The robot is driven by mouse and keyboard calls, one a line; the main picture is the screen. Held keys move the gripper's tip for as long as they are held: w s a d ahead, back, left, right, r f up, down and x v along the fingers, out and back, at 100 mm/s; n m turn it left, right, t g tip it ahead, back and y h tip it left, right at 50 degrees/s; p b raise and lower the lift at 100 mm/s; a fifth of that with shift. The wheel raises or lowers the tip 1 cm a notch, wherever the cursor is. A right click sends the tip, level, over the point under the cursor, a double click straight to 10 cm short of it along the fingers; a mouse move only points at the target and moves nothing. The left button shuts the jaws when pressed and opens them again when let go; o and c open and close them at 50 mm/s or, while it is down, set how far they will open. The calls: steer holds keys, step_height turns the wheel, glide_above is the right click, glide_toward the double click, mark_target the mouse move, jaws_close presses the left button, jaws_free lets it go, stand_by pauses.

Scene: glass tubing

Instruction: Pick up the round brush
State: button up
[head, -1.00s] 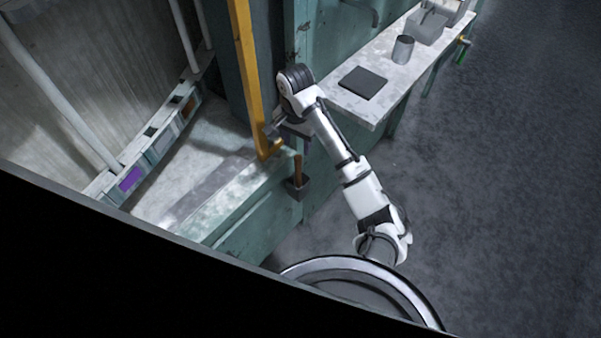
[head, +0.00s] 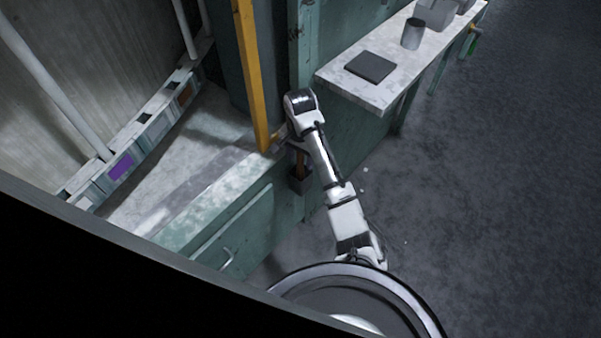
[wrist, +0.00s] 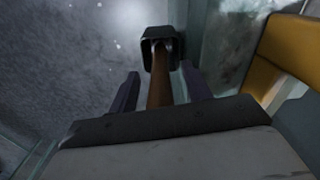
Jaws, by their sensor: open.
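The round brush shows as a brown handle (head: 299,161) standing in a small dark holder (head: 299,184) on the side of the green bench. In the wrist view the handle (wrist: 159,88) runs from the dark holder (wrist: 158,43) down towards my palm. The brush's lower end is hidden in the holder. My gripper (wrist: 160,70) is open, with one dark finger on each side of the handle and visible gaps between. In the head view my wrist partly covers the gripper and the handle's top.
A yellow upright bar (head: 252,75) stands close left of my gripper; it also shows in the wrist view (wrist: 290,55). A pale shelf (head: 345,86) at right holds a dark square plate (head: 370,67) and a metal cup (head: 412,34). Open floor (head: 480,200) lies to the right.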

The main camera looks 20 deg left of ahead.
jaws_close()
stand_by(0.3)
